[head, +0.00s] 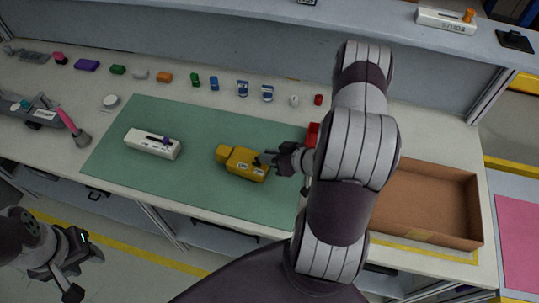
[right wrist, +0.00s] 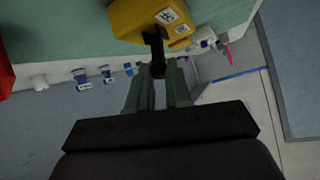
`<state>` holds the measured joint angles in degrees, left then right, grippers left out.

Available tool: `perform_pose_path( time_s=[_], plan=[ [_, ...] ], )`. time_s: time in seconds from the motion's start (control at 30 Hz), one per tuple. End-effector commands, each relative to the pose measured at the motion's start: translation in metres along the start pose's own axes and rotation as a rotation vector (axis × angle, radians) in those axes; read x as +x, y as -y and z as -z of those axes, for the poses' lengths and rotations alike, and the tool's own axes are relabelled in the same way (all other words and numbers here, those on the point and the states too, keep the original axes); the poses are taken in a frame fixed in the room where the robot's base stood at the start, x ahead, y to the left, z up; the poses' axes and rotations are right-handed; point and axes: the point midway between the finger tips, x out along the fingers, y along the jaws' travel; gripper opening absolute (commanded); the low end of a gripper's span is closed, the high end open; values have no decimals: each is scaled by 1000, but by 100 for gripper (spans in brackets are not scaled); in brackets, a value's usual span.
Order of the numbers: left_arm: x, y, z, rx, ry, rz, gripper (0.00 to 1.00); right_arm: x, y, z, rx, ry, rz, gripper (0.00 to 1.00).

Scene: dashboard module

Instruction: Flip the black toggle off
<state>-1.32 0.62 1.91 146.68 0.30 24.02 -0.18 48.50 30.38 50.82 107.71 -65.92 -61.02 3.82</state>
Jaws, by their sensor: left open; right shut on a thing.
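A yellow box (head: 240,160) with white labels lies on the green mat (head: 110,165) in the head view. It also shows at the top of the right wrist view (right wrist: 135,18). A black toggle (right wrist: 154,42) sticks out from the box towards my right gripper. My right gripper (head: 272,159) is at the right end of the box, its fingers shut on the black toggle; the fingertips meet it in the right wrist view (right wrist: 158,72). My gripper partly hides the toggle in the head view. My left gripper (head: 78,268) is open and empty, off the table's front edge.
A white module (head: 152,143) with a purple slider lies left of the yellow box. Several small coloured items line the table's back. A brown open tray (head: 440,170) stands at the right, partly behind my right arm. A red item (head: 313,134) is close to my right gripper.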

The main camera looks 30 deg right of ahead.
Motion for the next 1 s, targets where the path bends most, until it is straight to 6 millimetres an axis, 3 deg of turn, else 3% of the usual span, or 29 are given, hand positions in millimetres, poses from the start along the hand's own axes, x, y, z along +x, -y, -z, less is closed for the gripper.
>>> perform_pose_path(
  time_s=[0.27,0.3,0.37,0.73,0.87,1.0],
  plan=[
    [0,0,0,0,0,0,43,0,0,0,0,0,0,0],
    [0,0,0,0,0,0,43,0,0,0,0,0,0,28],
    [0,0,0,0,0,0,43,0,0,0,0,0,0,45],
    [1,0,0,0,0,0,43,-7,-1,0,0,0,-2,45],
    [4,0,0,0,0,0,43,-33,-2,0,2,-2,-7,45],
    [5,0,-1,0,0,0,43,-72,-2,0,1,-2,-9,45]
  ],
)
